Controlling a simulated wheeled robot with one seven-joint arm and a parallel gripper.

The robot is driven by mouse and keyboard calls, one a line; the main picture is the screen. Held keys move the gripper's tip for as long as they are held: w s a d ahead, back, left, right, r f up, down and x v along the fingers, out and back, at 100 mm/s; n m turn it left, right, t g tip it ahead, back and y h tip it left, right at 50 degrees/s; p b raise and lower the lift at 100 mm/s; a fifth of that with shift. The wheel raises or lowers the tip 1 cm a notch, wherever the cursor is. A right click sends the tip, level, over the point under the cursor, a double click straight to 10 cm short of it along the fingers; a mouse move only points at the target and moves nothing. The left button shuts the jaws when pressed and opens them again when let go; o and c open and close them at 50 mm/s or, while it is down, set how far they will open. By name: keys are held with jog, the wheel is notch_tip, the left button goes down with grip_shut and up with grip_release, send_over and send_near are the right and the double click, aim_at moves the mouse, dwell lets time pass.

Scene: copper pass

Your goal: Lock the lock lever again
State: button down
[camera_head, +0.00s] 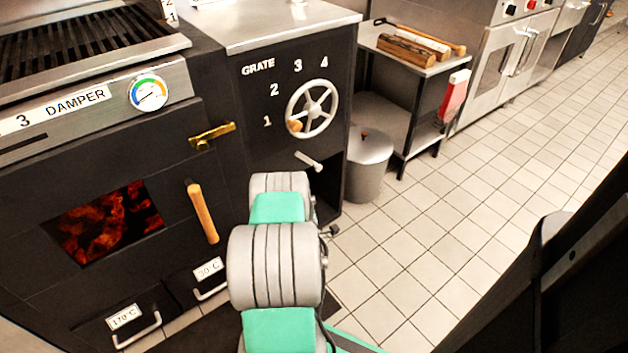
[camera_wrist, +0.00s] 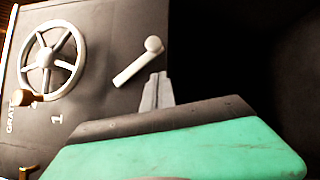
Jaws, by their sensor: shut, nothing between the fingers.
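A short pale lever with a round knob (camera_head: 308,161) sits on the dark front panel below the grate wheel, slanting down to the right; I take it as the lock lever. It also shows in the wrist view (camera_wrist: 135,66), slanting, with its knob at the upper right. My gripper (camera_wrist: 158,76) is shut and empty, its fingertips close to the knob in the picture. I cannot tell whether they touch it. In the head view my arm hides the gripper.
The spoked grate wheel (camera_head: 312,108) with a wooden knob is just above the lever. A brass latch (camera_head: 211,136) and a wooden handle (camera_head: 202,213) are on the left. A grey bin (camera_head: 370,168) stands right of the panel. Tiled floor is free further right.

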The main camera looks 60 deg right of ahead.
aim_at(309, 162)
jog(key=shift+s+d+r+p, duration=0.15)
jog(key=shift+s+d+p, duration=0.05)
jog(key=shift+d, duration=0.4)
jog(key=shift+s+d+r+p, duration=0.15)
jog(key=shift+s+d, duration=0.1)
jog(key=shift+d, duration=0.35)
jog(key=shift+s+d+r+p, duration=0.15)
jog(key=shift+s+d+p, duration=0.05)
jog(key=shift+d, duration=0.4)
jog(key=shift+d, duration=0.1)
